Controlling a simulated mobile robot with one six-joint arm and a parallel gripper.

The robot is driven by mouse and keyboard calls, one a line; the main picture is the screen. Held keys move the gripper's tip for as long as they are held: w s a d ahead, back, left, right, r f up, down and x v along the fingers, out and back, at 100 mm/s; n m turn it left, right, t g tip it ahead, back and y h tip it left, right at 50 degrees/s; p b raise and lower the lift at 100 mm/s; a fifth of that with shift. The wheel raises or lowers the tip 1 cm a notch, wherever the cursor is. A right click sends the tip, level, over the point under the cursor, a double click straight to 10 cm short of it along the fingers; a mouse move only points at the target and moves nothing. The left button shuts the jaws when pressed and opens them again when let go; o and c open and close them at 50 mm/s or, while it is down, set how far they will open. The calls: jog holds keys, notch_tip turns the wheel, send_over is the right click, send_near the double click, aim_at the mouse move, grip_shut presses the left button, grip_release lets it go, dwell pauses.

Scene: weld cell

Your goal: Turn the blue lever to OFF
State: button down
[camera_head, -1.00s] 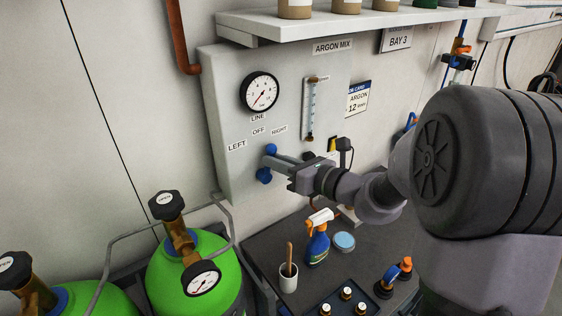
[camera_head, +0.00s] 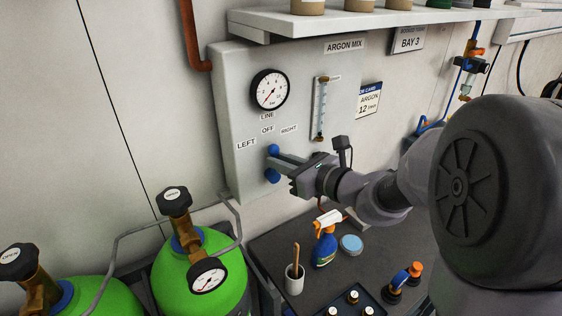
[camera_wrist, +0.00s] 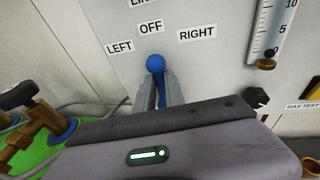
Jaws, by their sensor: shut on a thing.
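The blue lever (camera_head: 273,150) is on the grey argon panel (camera_head: 231,110), below the labels LEFT, OFF and RIGHT. In the wrist view the lever (camera_wrist: 155,64) stands nearly upright, its round knob just under the OFF label (camera_wrist: 151,26). The LEFT label (camera_wrist: 119,47) and the RIGHT label (camera_wrist: 197,33) are to either side. My gripper (camera_head: 276,163) reaches in from the right and is shut on the lever. In the wrist view my gripper's fingers (camera_wrist: 163,92) are on both sides of the lever's shaft, below the knob. The lever's lower part is partly hidden by my gripper.
A line gauge (camera_head: 269,91) and a flow tube (camera_head: 321,108) are on the panel. Green gas cylinders (camera_head: 178,285) stand at lower left. A dark bench (camera_head: 275,245) below holds a spray bottle (camera_head: 323,247) and a white cup (camera_head: 294,282). A shelf (camera_head: 262,24) is above.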

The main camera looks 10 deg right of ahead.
jog(key=c, duration=1.4)
grip_release()
jog(key=p+v, duration=0.2)
jog(key=v, duration=1.5)
jog(key=shift+s, duration=0.25)
jog(key=shift+d, duration=0.1)
jog(key=s+a+f+n+g+b, duration=0.2)
jog(key=s+a+f+n+g, duration=0.1)
jog(key=a+n, duration=0.15)
jog(key=s+a+f+n+g+b, duration=0.2)
jog(key=s+a+f+n+g, duration=0.15)
jog(key=a, duration=0.25)
jog(key=s+f+n+h+b, duration=0.5)
jog(key=s+f+n+h, duration=0.1)
jog(key=n, duration=1.1)
jog(key=shift+s+f+g+h+b, duration=0.35)
jog(key=shift+s+f, duration=0.35)
jog(key=shift+s, duration=0.3)
